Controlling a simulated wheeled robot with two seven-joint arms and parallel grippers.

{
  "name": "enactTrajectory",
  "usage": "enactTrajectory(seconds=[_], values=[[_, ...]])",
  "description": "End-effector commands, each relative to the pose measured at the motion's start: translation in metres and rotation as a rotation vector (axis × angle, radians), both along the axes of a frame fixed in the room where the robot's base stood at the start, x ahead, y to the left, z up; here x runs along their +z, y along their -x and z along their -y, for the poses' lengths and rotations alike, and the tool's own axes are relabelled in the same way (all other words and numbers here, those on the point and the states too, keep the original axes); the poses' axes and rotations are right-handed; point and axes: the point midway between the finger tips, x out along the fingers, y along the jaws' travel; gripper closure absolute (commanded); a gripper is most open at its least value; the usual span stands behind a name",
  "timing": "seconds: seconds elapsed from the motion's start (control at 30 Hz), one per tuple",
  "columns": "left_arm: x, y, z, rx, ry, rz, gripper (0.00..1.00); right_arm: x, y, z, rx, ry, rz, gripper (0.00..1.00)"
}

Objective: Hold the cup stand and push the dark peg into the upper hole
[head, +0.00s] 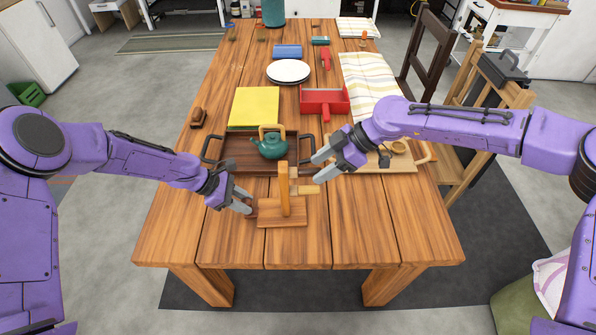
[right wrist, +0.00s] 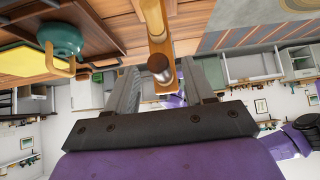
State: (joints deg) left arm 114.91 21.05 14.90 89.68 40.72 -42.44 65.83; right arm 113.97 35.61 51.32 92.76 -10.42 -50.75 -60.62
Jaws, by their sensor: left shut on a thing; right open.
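The wooden cup stand (head: 284,206) stands upright near the table's front, with a flat base and one post. My left gripper (head: 249,206) is shut on the left edge of its base. A pale peg (head: 306,190) sticks out from the post to the right, lower down. In the right wrist view the post (right wrist: 188,77) shows beyond my fingers, and the dark peg (right wrist: 159,68) stands out from its upper part, end towards me. My right gripper (head: 317,167) is open beside the post, its fingers either side of the dark peg's end. How deep the peg sits is hidden.
A brown tray (head: 232,155) with a teal teapot (head: 271,147) stands just behind the stand. A pale board (head: 375,163) lies to the right under my right arm. The table front (head: 350,230) is clear.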

Motion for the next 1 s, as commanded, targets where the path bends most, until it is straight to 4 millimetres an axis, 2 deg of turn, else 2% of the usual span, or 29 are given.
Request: enactTrajectory(seconds=[0.17, 0.5, 0.67, 0.9, 0.93, 1.0], values=[[0.000, 0.000, 0.000, 0.000, -0.001, -0.001, 1.00, 0.016, -0.002, 0.015, -0.003, -0.001, 0.004, 0.47], [-0.001, 0.000, 0.000, 0.001, -0.001, -0.001, 1.00, 0.075, -0.004, 0.071, -0.001, -0.001, 0.003, 0.47], [0.000, 0.000, 0.000, 0.001, -0.001, -0.001, 1.00, 0.086, -0.004, 0.082, -0.001, -0.001, 0.001, 0.47], [0.000, 0.000, 0.000, 0.000, -0.001, 0.000, 1.00, 0.087, -0.004, 0.083, 0.000, 0.000, 0.000, 0.47], [0.000, 0.000, 0.000, 0.001, -0.001, -0.001, 0.62, 0.087, -0.004, 0.083, 0.000, 0.000, 0.000, 0.47], [0.000, 0.000, 0.000, 0.000, -0.001, 0.000, 0.40, 0.087, -0.004, 0.083, 0.000, 0.000, 0.000, 0.47]])
